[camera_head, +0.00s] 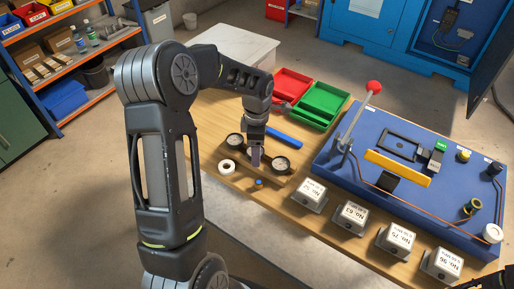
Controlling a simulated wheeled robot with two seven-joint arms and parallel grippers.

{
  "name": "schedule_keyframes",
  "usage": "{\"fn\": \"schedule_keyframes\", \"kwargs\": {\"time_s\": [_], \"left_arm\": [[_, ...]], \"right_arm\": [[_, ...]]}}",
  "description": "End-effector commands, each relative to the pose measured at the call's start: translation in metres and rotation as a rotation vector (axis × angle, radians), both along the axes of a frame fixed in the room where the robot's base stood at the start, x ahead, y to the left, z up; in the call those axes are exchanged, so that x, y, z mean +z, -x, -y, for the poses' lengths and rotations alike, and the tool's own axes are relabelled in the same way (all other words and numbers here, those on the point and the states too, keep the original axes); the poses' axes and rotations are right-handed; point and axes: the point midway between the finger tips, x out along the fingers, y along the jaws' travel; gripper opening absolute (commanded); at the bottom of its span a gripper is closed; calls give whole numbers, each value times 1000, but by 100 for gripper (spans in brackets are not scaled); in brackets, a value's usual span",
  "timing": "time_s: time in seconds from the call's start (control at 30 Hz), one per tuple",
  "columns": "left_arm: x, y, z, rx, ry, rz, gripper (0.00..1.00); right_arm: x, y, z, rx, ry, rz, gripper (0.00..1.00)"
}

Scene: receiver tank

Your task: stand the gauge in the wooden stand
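A wooden stand (262,190) lies on the near left part of the wooden table, a low board. Two round dark-rimmed gauges show at it: one (235,140) at its left and one (281,163) at its right, both with pale faces. I cannot tell which one is loose or how each is seated. My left gripper (256,158) points down over the stand between the two gauges. Its fingertips are small and partly hidden, so I cannot tell whether they are open or hold anything. A dark piece of my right arm shows at the bottom right corner; its gripper is not visible.
A white ring (227,167) and a small blue piece (259,182) lie by the stand. A blue bar (284,138), red tray (291,85) and green tray (320,102) sit behind. Several labelled metal blocks (350,217) line the front edge. A blue panel (335,172) with a red-knobbed lever (374,87) fills the right.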

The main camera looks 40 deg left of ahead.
Motion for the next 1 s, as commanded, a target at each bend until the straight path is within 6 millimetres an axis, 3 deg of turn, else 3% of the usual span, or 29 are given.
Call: {"fn": "schedule_keyframes", "kwargs": {"time_s": [0.47, 1.0], "left_arm": [[9, -1, 0, 0, -2, 3, 73], [108, -1, 0, 0, -1, 3, 73]], "right_arm": [[1, 0, 0, -1, 1, -1, 36], [-9, -1, -1, 1, -2, 4, 36]]}}
